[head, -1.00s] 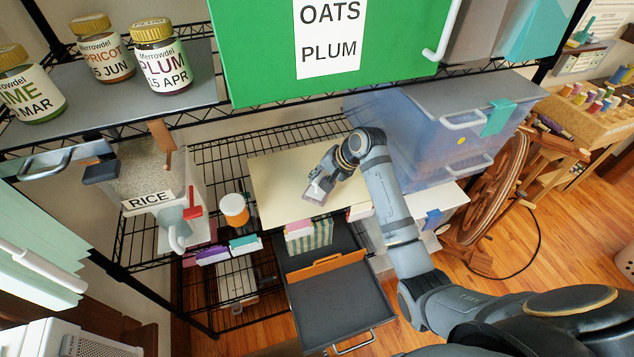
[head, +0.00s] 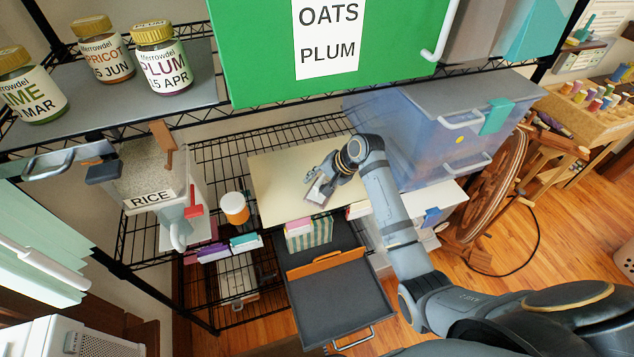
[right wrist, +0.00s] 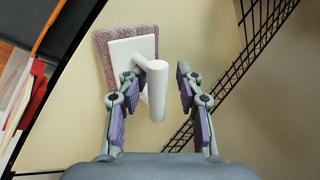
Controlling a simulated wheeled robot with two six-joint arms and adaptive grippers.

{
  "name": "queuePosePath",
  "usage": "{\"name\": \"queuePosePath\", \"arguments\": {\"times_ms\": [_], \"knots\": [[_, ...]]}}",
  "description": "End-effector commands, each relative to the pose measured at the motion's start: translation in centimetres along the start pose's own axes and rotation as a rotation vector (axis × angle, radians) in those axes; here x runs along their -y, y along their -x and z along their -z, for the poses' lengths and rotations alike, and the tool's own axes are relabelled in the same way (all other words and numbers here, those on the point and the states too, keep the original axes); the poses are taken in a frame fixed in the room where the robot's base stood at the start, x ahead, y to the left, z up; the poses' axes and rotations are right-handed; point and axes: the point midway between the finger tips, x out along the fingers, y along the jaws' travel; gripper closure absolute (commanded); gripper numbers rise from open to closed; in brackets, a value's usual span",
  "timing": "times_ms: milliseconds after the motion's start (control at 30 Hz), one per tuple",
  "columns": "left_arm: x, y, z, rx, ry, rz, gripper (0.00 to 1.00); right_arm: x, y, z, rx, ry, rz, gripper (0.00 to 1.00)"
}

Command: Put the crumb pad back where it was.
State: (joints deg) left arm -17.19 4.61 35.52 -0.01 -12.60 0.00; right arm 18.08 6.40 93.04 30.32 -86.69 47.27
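The crumb pad (right wrist: 101,37) shows in the right wrist view as a speckled pinkish-grey square with a white plate and a white bar handle (right wrist: 158,92). It is over or against the cream surface; I cannot tell whether it touches it. My right gripper (right wrist: 156,84) is open, with one finger on each side of the handle and a gap at the right finger. In the head view my right gripper (head: 318,183) is above the cream board (head: 280,180), and the pad (head: 318,196) shows small beside its fingers. My left gripper is not in view.
A dark open drawer (head: 337,298) with an orange divider (head: 313,264) and a striped box (head: 308,235) is in front of the board. An orange-white jar (head: 235,208) and a rice bin (head: 157,175) stand left. A translucent blue bin (head: 420,145) is right.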

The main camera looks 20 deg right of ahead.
Motion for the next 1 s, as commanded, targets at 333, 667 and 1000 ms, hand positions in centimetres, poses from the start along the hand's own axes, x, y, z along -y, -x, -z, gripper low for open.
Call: {"name": "queuePosePath", "arguments": {"times_ms": [333,667,1000], "knots": [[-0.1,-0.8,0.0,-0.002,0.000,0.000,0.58,-0.1,7.0,0.2,-0.008,0.004,0.000,0.63],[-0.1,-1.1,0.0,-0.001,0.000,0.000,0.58,0.0,11.8,0.1,-0.002,0.001,0.001,0.63],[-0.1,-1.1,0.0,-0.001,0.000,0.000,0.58,0.1,12.1,0.0,0.000,0.000,0.002,0.63]]}}
